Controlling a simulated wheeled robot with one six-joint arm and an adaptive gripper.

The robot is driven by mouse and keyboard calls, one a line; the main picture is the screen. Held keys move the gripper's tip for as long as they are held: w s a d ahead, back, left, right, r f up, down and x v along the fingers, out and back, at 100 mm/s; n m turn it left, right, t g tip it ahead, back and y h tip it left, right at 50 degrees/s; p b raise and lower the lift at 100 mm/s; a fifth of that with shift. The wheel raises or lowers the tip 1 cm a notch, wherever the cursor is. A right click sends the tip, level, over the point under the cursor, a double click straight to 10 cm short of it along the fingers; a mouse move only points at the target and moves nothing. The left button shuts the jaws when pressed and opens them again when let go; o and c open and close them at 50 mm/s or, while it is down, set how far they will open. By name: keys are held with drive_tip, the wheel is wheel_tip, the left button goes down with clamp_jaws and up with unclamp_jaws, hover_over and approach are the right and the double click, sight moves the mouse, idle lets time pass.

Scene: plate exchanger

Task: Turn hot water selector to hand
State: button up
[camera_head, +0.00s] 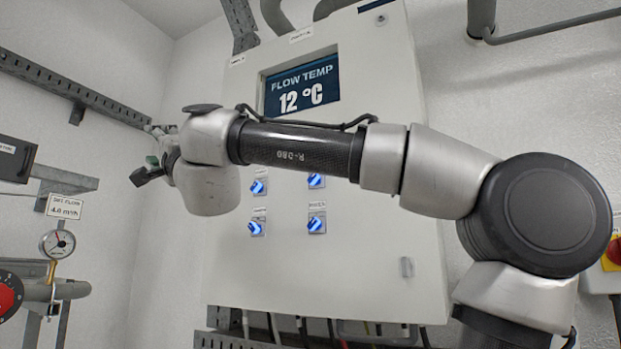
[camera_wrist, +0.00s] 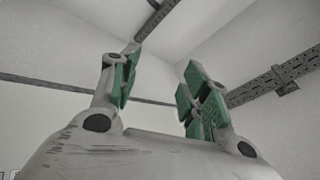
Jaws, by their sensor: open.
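Several blue selector knobs show on the white control cabinet (camera_head: 385,280), below my arm. They are the upper left knob (camera_head: 258,187), the upper right knob (camera_head: 316,181), the lower left knob (camera_head: 256,227) and the lower right knob (camera_head: 317,223). Their labels are too small to read, so I cannot tell which is the hot water selector. My gripper (camera_head: 150,165) is left of the cabinet, away from the knobs, and partly hidden by my wrist. In the wrist view my gripper (camera_wrist: 158,88) is open and empty, its green pads apart, facing bare wall and ceiling.
A display (camera_head: 302,88) on the cabinet reads "FLOW TEMP 12 °C". A gauge (camera_head: 57,243) and pipework stand at the left. A cable tray (camera_head: 70,90) runs along the left wall. A red and yellow switch (camera_head: 613,251) is at the right edge. Cables hang below the cabinet.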

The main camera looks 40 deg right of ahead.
drive_tip(key=s+d+r+m+g+h, duration=0.2)
drive_tip(key=s+d+m+g+h, duration=0.15)
drive_tip(key=d+m+h, duration=0.6)
drive_tip(key=s+d+r+m+g+h, duration=0.2)
drive_tip(key=s+d+m+g+h, duration=0.15)
drive_tip(key=d+m+h, duration=0.55)
drive_tip(key=s+d+f+m+g+h, duration=0.2)
drive_tip(key=s+d+f+m+g, duration=0.2)
drive_tip(key=s+f+m+g, duration=0.5)
drive_tip(key=w+d+r+m+g, duration=0.1)
drive_tip(key=w+d, duration=0.2)
drive_tip(key=d, duration=0.4)
drive_tip(key=shift+w+r+m, duration=0.2)
drive_tip(key=shift+r+m, duration=0.15)
drive_tip(key=shift+d, duration=0.1)
drive_tip(key=c, duration=1)
